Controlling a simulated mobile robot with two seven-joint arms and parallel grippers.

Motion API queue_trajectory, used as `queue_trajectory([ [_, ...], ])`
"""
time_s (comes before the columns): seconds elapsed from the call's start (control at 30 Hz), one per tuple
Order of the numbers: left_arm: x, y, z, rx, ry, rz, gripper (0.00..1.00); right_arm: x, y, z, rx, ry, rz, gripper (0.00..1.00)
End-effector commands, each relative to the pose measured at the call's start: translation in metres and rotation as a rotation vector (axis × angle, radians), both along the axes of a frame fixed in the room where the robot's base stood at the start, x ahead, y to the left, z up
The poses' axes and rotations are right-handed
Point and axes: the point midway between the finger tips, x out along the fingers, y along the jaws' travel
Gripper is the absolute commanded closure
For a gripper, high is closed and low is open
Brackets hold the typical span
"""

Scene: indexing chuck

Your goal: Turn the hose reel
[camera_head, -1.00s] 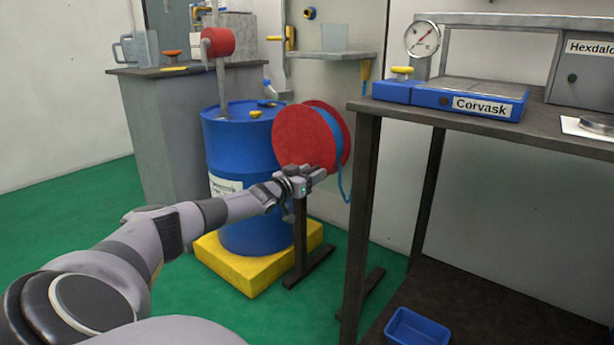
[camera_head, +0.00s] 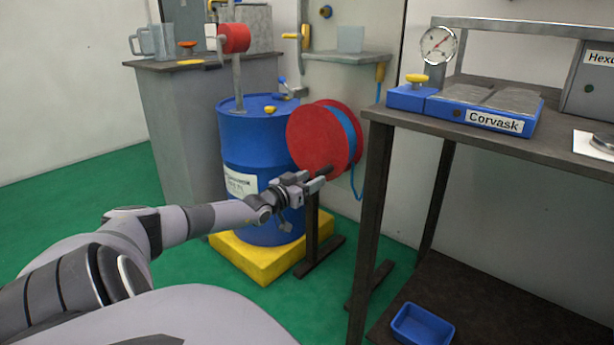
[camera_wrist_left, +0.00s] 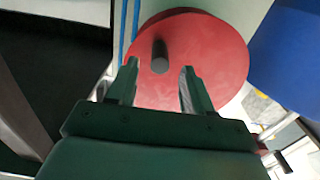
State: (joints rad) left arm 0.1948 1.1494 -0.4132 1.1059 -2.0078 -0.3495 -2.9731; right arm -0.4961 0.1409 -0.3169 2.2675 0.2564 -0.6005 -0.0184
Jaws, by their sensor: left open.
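The hose reel (camera_head: 313,136) has red round side discs with blue hose (camera_head: 348,128) wound between them, on a dark stand in front of the blue drum. In the left wrist view the red disc (camera_wrist_left: 215,60) fills the upper middle, with a dark cylindrical handle (camera_wrist_left: 160,57) sticking out of it. My left gripper (camera_head: 322,177) is at the lower front of the reel. In the wrist view its two fingers (camera_wrist_left: 159,80) are open, with the handle between and a little beyond their tips. I cannot tell whether they touch the disc. My right gripper is not seen.
A blue drum (camera_head: 248,155) stands on a yellow base (camera_head: 262,262) behind the reel. A dark workbench (camera_head: 385,112) with a leg (camera_head: 370,230) is close on the right. A blue bin (camera_head: 422,325) sits on its lower shelf. Green floor is free at left.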

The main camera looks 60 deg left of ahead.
Motion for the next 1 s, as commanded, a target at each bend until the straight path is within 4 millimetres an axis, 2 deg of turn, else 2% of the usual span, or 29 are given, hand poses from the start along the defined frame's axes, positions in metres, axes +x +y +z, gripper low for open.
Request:
queue_trajectory([
  [0.2,-0.008,-0.002,0.001,0.0,0.001,0.001,0.49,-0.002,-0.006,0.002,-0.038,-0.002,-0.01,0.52],
  [0.57,-0.009,-0.002,0.0,-0.002,0.0,0.001,0.49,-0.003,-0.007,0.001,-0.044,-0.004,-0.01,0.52],
  [0.67,-0.008,-0.009,-0.006,-0.065,-0.013,-0.004,0.49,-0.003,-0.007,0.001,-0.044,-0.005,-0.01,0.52],
  [0.77,-0.007,-0.032,-0.024,-0.277,-0.052,-0.015,0.49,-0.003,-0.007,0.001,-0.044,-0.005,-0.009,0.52],
  [0.87,-0.008,-0.07,-0.05,-0.644,-0.116,-0.018,0.49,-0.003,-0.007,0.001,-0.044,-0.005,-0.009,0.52],
  [1.0,-0.016,-0.13,-0.087,-1.264,-0.216,0.015,0.49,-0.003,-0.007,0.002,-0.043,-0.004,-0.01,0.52],
])
